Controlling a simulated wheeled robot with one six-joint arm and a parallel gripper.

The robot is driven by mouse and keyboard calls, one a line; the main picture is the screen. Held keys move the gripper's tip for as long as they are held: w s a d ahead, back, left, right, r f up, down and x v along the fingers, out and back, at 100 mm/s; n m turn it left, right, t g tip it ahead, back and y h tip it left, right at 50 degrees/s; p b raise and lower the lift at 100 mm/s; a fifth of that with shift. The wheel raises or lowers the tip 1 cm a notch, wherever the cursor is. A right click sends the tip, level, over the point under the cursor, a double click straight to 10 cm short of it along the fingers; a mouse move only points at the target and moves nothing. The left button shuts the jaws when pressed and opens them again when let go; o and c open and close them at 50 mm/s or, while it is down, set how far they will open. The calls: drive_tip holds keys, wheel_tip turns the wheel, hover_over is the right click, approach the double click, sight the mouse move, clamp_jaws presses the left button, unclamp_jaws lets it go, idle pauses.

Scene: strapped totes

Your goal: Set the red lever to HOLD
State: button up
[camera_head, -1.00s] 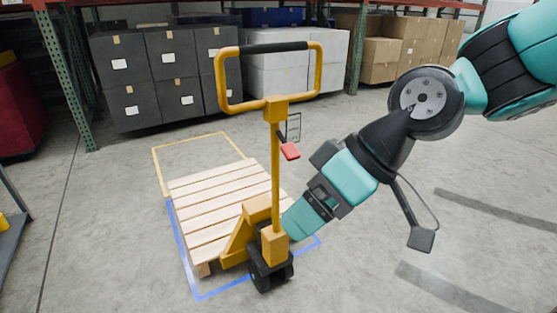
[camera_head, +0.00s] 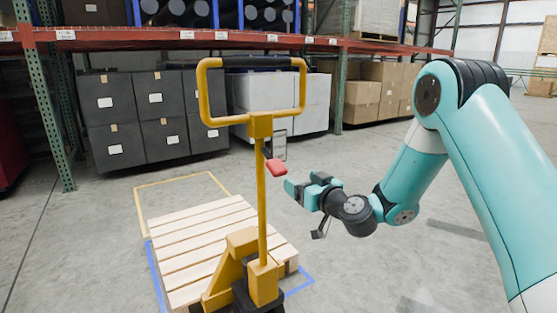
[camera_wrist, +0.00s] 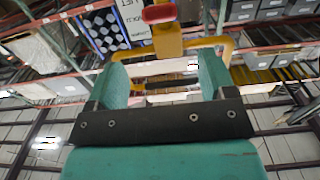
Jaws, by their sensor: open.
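The red lever (camera_head: 277,167) sticks out to the right of the yellow pallet jack's upright post (camera_head: 262,200), below its loop handle. A small label plate (camera_head: 279,146) stands just behind and above the lever; its writing is too small to read in the head view. My gripper (camera_head: 290,190) is open and empty, a little right of and below the lever, apart from it. In the wrist view the red lever (camera_wrist: 158,13) is at the top, beyond and between the teal fingers (camera_wrist: 163,75). Part of the label plate (camera_wrist: 134,20) shows beside it, with lettering upside down.
The pallet jack stands at a wooden pallet (camera_head: 205,235) on the floor, with blue and yellow floor lines around it. Dark bins (camera_head: 155,110) and cardboard boxes (camera_head: 375,95) stand under the racks behind.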

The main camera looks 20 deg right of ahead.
sight(280, 169)
drive_tip(key=p+x, duration=0.4)
drive_tip(key=x, duration=0.7)
drive_tip(key=shift+w+a, duration=0.15)
drive_tip(key=shift+w, duration=0.2)
